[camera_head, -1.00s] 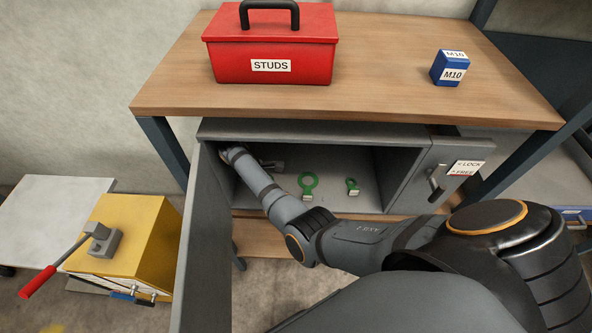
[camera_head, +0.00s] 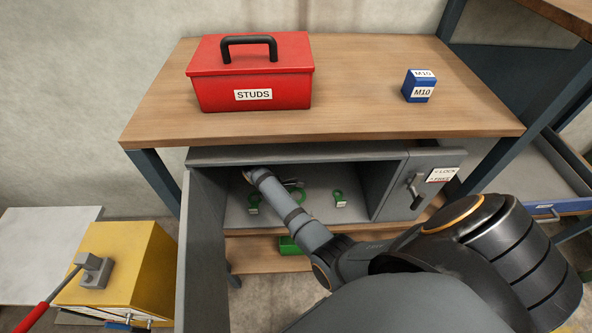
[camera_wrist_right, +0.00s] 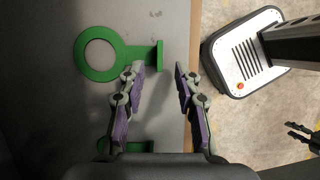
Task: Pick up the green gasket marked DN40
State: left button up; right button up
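My right arm reaches into the grey cabinet under the bench. In the wrist view my right gripper (camera_wrist_right: 160,80) is open and empty, its two fingers apart. A green ring gasket with a tab (camera_wrist_right: 98,54) lies to the left of the fingers, its tab close to the left fingertip. Part of another green piece (camera_wrist_right: 130,146) shows below, behind the left finger. In the head view three green gaskets stand in the cabinet: left (camera_head: 254,201), middle (camera_head: 299,196), right (camera_head: 339,197). Their tags are too small to read. Dark, spread fingers (camera_wrist_right: 302,135), apparently my left gripper, show at the wrist view's right edge.
The cabinet door (camera_head: 203,250) hangs open on the left; the lock panel (camera_head: 414,187) is on the right. A red STUDS box (camera_head: 250,80) and blue M10 box (camera_head: 417,88) stand on the bench. A green object (camera_head: 289,246) lies on the lower shelf.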

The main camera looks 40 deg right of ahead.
jog(key=shift+s+d, duration=0.6)
jog(key=shift+d, duration=0.35)
jog(key=shift+s+d+f+b, duration=0.1)
jog(key=shift+f+b, duration=0.55)
jog(key=shift+b, duration=0.2)
jog(key=shift+d, duration=0.1)
pick_arm(q)
jog(key=shift+s+d+f, duration=0.1)
jog(key=shift+s+f, duration=0.8)
jog(key=shift+s, duration=0.2)
pick_arm(e)
jog(key=shift+r, duration=0.1)
pick_arm(q)
jog(key=shift+w, duration=0.15)
pick_arm(e)
jog(key=shift+c, duration=0.3)
pick_arm(q)
jog(key=shift+w, duration=0.25)
pick_arm(e)
grip_shut()
